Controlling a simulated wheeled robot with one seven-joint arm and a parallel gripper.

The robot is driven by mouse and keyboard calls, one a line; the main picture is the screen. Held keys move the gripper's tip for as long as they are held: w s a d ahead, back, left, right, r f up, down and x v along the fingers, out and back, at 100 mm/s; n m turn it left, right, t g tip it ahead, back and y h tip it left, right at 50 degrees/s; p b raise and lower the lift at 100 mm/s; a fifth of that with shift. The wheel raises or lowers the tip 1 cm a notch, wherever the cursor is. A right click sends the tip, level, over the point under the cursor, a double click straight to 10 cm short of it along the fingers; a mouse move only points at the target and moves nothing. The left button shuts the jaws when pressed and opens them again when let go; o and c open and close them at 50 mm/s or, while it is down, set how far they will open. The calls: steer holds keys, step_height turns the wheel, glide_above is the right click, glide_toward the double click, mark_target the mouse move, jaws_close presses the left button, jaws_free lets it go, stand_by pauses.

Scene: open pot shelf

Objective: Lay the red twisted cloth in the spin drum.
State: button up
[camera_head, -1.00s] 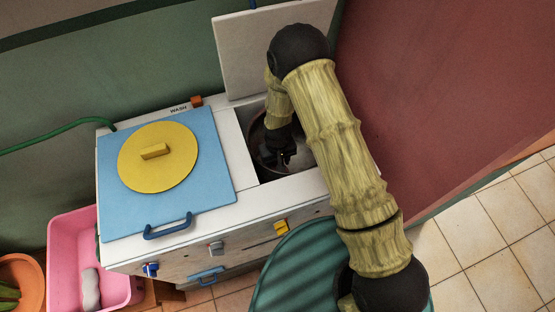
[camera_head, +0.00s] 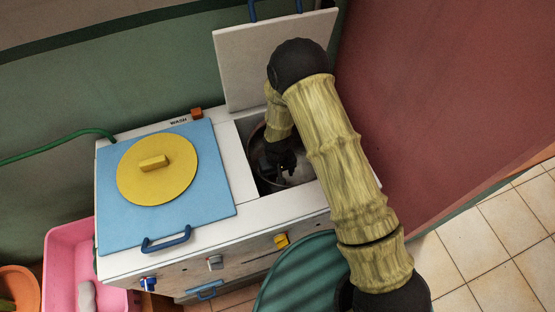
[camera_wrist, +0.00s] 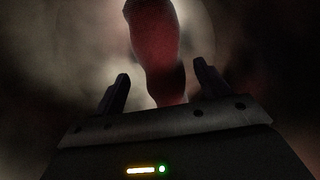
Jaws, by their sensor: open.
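The spin drum (camera_head: 300,172) is the dark round opening at the right of the washing machine, under a raised white lid (camera_head: 268,62). My gripper (camera_head: 284,172) reaches down into it. In the wrist view the two fingers of my gripper (camera_wrist: 160,90) stand apart. The red twisted cloth (camera_wrist: 155,45) shows in the wrist view, running from between the fingers to the top of the picture. I cannot tell whether it touches a finger or the drum floor. The cloth is hidden in the head view.
A blue panel with a yellow round lid (camera_head: 157,170) covers the machine's left side. A pink tub (camera_head: 68,262) stands at the lower left with a grey object in it. A green round thing (camera_head: 300,280) stands in front. A red wall (camera_head: 440,100) is close on the right.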

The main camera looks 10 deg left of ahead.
step_height(320, 180, up, 17)
steer(key=shift+p, duration=0.45)
steer(key=shift+d, duration=0.1)
stand_by(0.3)
steer(key=s+d+r+m+t, duration=0.1)
steer(key=s+d+r+m, duration=0.1)
steer(key=d+r, duration=0.5)
steer(key=s+d+r+m+t, duration=0.1)
steer(key=s+d+r+m, duration=0.15)
steer(key=d, duration=0.75)
steer(key=s+d+r+m+t, duration=0.1)
steer(key=s+d+r+m, duration=0.15)
steer(key=d+r, duration=0.45)
step_height(320, 180, up, 10)
steer(key=d+p, duration=0.1)
steer(key=p, duration=1.1)
steer(key=shift+s+d+r+n+p, duration=0.15)
steer(key=shift+s+d+n+p, duration=0.05)
steer(key=shift+n+p, duration=0.1)
